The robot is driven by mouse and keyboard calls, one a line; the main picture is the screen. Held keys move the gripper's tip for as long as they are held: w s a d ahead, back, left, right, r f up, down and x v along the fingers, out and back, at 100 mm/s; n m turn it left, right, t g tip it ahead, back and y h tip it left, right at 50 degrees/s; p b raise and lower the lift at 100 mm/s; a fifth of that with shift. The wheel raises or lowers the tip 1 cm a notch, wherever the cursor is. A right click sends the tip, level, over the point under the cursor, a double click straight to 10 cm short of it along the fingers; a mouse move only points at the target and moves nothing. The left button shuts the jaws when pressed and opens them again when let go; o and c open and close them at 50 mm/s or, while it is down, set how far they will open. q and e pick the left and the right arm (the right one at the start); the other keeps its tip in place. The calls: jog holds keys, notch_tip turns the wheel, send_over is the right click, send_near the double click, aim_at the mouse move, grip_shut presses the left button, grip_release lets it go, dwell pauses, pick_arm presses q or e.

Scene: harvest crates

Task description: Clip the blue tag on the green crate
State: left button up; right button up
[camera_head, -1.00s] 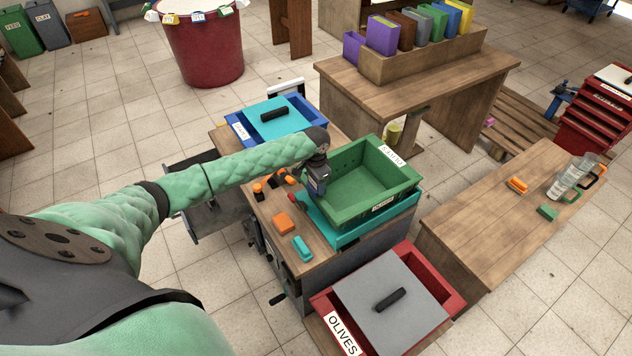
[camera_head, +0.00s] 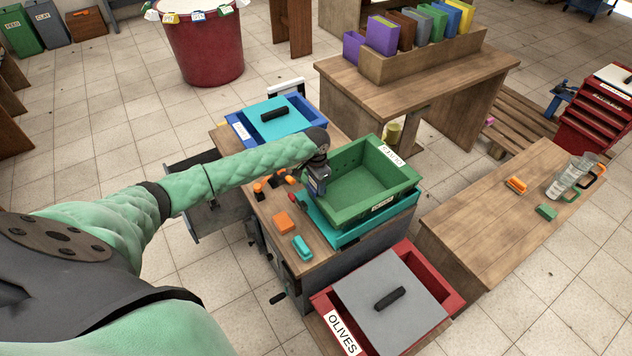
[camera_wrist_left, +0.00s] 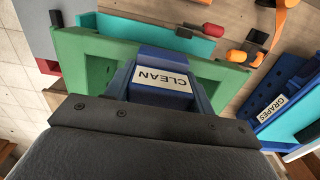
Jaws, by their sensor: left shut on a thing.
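The green crate (camera_head: 350,207) stands on a teal lid or tray (camera_head: 327,236) on the wooden bench, with white labels on its walls. My left gripper (camera_head: 317,187) is at the crate's left wall, near its rim. It is shut on the blue tag (camera_wrist_left: 150,94), whose white label reads CLEAN. In the left wrist view the tag overlaps the green wall (camera_wrist_left: 82,62). I cannot tell whether the tag straddles the rim or is just in front of it. In the head view the gripper mostly hides the tag. My right gripper is not in view.
On the bench are an orange block (camera_head: 283,222), a teal clip-like piece (camera_head: 302,247) and a red-ended tool beside the crate. A blue crate with a teal lid (camera_head: 288,122) is behind. A red OLIVES crate (camera_head: 451,297) is in front. A side table (camera_head: 480,222) stands right.

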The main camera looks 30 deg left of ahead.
pick_arm(q)
jog(key=shift+f+b, duration=0.35)
jog(key=shift+f, duration=1.1)
dwell(0.5)
jog(key=o, duration=1)
jog(key=shift+o, duration=0.2)
